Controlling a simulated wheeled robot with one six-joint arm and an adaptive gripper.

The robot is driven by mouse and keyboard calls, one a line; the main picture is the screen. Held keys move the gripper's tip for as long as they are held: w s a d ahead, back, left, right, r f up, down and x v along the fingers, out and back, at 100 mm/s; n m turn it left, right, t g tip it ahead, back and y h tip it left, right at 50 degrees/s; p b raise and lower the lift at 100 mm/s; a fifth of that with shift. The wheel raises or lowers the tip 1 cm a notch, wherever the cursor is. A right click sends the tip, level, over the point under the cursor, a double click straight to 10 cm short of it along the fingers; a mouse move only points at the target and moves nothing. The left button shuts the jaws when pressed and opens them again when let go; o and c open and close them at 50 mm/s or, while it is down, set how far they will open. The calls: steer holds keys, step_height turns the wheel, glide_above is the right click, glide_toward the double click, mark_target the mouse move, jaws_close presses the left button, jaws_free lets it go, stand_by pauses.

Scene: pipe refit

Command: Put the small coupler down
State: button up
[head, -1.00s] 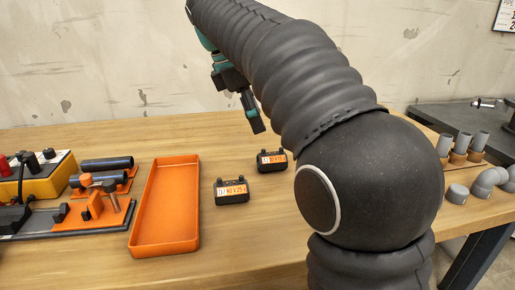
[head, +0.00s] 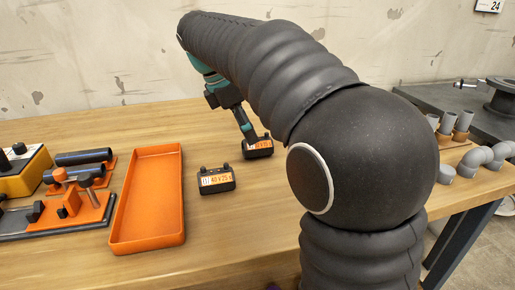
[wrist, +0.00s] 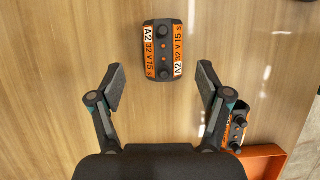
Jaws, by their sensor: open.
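The small coupler, a black block with two knobs and orange-and-white labels reading A2 32 V 15 s, stands on the wooden table in the wrist view (wrist: 163,66). In the head view the coupler (head: 262,150) is partly hidden behind my gripper (head: 248,134). My gripper is open in the wrist view (wrist: 162,84), one finger on each side. The coupler lies between and just ahead of the fingertips, with gaps to both. How high the fingertips are above the table is hard to tell.
A second black coupler (head: 215,181) labelled 40 V 25 s stands nearer, beside an empty orange tray (head: 124,215). Left of the tray are a clamp fixture (head: 70,205), dark pipes (head: 82,157) and a yellow box (head: 22,174). Grey fittings (head: 480,156) sit at right.

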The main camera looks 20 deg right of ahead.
steer(key=x, duration=0.3)
steer(key=shift+s+a+f+b, duration=0.25)
steer(key=shift+f+b, duration=0.1)
steer(key=shift+f, duration=0.15)
steer(key=shift+d+f, duration=0.25)
steer(key=shift+f, duration=0.2)
steer(key=c, duration=1.4)
steer(key=shift+o, duration=0.2)
steer(key=shift+r, duration=0.15)
steer(key=shift+r, duration=0.6)
step_height(320, 180, up, 2)
steer(key=shift+w+r+p, duration=0.1)
steer(key=shift+r+p, duration=0.15)
steer(key=shift+p, duration=0.15)
steer(key=s+d+r, duration=0.4)
steer(key=s+r, duration=0.3)
steer(key=s, duration=0.3)
steer(key=shift+s+d, duration=0.35)
steer(key=shift+s, duration=0.05)
